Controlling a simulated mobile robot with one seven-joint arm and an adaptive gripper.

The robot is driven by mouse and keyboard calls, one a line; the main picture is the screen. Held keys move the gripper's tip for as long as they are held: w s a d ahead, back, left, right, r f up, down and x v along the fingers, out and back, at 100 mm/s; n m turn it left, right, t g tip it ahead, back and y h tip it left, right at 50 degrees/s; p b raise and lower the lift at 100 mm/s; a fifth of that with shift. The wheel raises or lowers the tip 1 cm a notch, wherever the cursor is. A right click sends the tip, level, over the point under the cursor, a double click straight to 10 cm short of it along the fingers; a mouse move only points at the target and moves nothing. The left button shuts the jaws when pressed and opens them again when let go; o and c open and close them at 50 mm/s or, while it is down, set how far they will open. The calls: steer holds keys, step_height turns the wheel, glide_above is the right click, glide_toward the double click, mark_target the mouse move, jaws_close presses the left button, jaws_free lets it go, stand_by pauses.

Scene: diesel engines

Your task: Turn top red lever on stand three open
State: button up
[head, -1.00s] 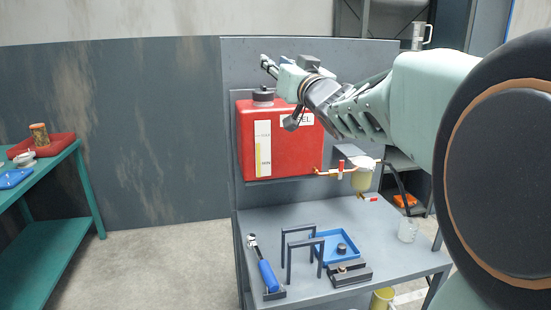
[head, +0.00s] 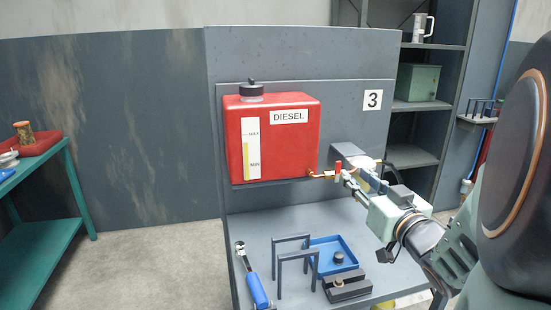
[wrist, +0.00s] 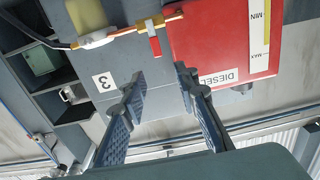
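The top red lever (head: 338,168) stands upright on the copper fuel line to the right of the red diesel tank (head: 280,140). The tank is on stand three, marked by a "3" sign (head: 373,100). My gripper (head: 357,180) is just right of the lever and in front of the line. In the wrist view, which is upside down, the lever (wrist: 155,45) lies just beyond the gap between the fingertips. My gripper (wrist: 158,76) is open and empty there. I see no clear contact with the lever. The lower red lever is hidden in the head view.
The bench top (head: 265,225) below holds a blue tray (head: 330,250), dark frames and a blue-handled ratchet (head: 254,285). The fuel filter (wrist: 88,18) sits close beside the lever. A grey shelf (head: 430,80) stands behind at right, and a green table (head: 50,205) at left.

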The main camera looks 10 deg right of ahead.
mark_target(339, 162)
steer(key=w, duration=1)
steer(key=shift+w+a+f, duration=0.1)
steer(key=shift+w+f, duration=0.1)
jaws_close()
